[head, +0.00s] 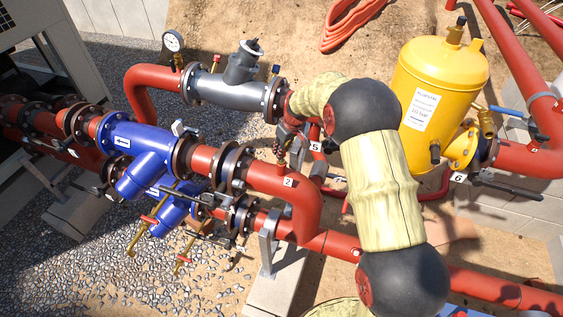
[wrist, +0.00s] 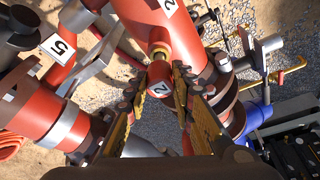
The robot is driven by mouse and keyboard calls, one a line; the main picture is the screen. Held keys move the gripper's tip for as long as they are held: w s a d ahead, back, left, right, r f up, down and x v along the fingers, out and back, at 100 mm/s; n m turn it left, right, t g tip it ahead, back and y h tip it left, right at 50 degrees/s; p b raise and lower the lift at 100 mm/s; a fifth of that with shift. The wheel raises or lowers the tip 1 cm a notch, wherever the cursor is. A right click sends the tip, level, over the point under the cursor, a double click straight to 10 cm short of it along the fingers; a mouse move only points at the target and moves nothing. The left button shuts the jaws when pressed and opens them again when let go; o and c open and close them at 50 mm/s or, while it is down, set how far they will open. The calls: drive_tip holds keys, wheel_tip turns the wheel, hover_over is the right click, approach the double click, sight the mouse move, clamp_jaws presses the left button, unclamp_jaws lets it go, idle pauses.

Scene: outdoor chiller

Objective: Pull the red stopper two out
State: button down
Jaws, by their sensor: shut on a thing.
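The red stopper (wrist: 159,79), marked 2 on its end, shows in the middle of the wrist view. It sits at a brass fitting (wrist: 159,49) on the red pipe (wrist: 170,22) that carries a number 2 tag. My gripper (wrist: 164,76) has its two fingers on either side of the stopper and is shut on it. The stopper appears in line with the fitting; I see no clear gap between them. In the head view my gripper (head: 287,138) reaches down to the pipe near the 2 tag (head: 288,182), and the stopper is mostly hidden there.
A blue valve body (head: 135,152) and flanges stand left of the tagged pipe. A grey strainer (head: 228,88) with a gauge (head: 172,41) lies behind. A yellow tank (head: 440,95) stands at the right. Tag 5 (wrist: 58,46) marks a nearby pipe with a lever.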

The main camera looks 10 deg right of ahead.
drive_tip(key=shift+r+p, duration=1.1)
drive_tip(key=shift+r, duration=2.15)
drive_tip(key=c, duration=2.1)
unclamp_jaws()
drive_tip(key=c, duration=0.5)
clamp_jaws()
